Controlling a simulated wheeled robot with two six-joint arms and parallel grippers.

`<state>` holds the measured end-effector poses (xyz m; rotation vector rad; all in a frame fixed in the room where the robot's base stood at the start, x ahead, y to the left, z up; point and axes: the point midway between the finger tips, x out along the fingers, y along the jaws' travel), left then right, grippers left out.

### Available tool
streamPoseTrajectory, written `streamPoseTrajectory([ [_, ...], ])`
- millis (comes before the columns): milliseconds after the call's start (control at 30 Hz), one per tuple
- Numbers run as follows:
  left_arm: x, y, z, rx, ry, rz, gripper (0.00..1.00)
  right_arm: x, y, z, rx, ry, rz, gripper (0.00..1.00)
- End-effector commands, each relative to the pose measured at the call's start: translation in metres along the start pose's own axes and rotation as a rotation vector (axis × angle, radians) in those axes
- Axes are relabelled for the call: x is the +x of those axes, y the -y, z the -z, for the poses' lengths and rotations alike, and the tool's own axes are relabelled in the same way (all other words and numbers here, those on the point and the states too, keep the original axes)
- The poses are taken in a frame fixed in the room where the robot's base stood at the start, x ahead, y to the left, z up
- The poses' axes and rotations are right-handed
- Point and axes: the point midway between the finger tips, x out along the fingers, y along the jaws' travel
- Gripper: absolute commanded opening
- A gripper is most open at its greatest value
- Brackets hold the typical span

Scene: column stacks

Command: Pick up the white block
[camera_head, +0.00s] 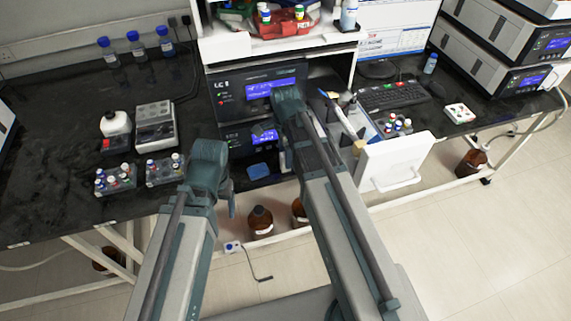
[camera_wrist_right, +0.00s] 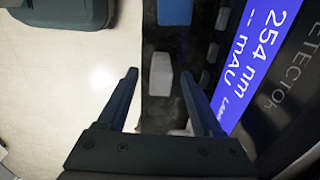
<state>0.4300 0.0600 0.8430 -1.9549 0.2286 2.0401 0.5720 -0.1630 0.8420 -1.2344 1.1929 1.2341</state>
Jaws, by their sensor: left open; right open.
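A small pale white block (camera_wrist_right: 160,74) lies on a dark surface in the right wrist view, in front of a blue-lit instrument display. My right gripper (camera_wrist_right: 158,76) is open, with one finger on each side of the block in the picture. I cannot tell how far the fingertips are from it, and no contact shows. In the head view I cannot make out the block; my right arm covers part of that area. My left gripper (camera_head: 230,200) is open and apart from the block, above the bench's front edge, with its fingers hard to see.
The instrument stack (camera_head: 226,92) stands close to my right arm. Vial racks (camera_head: 114,180) and a balance (camera_head: 155,127) are at left; a white panel (camera_head: 396,160) is at right.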

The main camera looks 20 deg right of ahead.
Motion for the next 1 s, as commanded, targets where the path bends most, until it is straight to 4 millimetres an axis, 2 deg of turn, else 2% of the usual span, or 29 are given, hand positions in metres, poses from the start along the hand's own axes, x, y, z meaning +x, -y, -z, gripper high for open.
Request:
streamPoseTrajectory([
  [33, 0.011, -0.001, 0.001, 0.0, 0.0, 0.0, 0.72, 0.011, 0.0, 0.001, 0.0, 0.0, 0.0, 0.68],
  [300, 0.042, -0.004, 0.003, 0.0, 0.0, 0.0, 0.72, 0.042, 0.001, 0.002, 0.0, 0.0, 0.0, 0.68],
  [600, 0.042, -0.004, 0.003, 0.0, 0.0, 0.0, 0.72, 0.042, 0.001, 0.002, 0.0, 0.0, 0.0, 0.68],
  [667, 0.042, -0.004, 0.003, 0.0, 0.0, 0.0, 0.72, 0.042, 0.001, 0.002, 0.0, 0.0, 0.0, 0.58],
  [900, 0.042, -0.004, 0.003, 0.0, 0.0, 0.0, 0.72, 0.042, 0.001, 0.002, 0.0, 0.0, 0.0, 0.15],
  [1000, 0.042, -0.004, 0.003, 0.0, 0.0, 0.0, 0.72, 0.042, 0.001, 0.002, 0.0, 0.0, 0.0, 0.01],
])
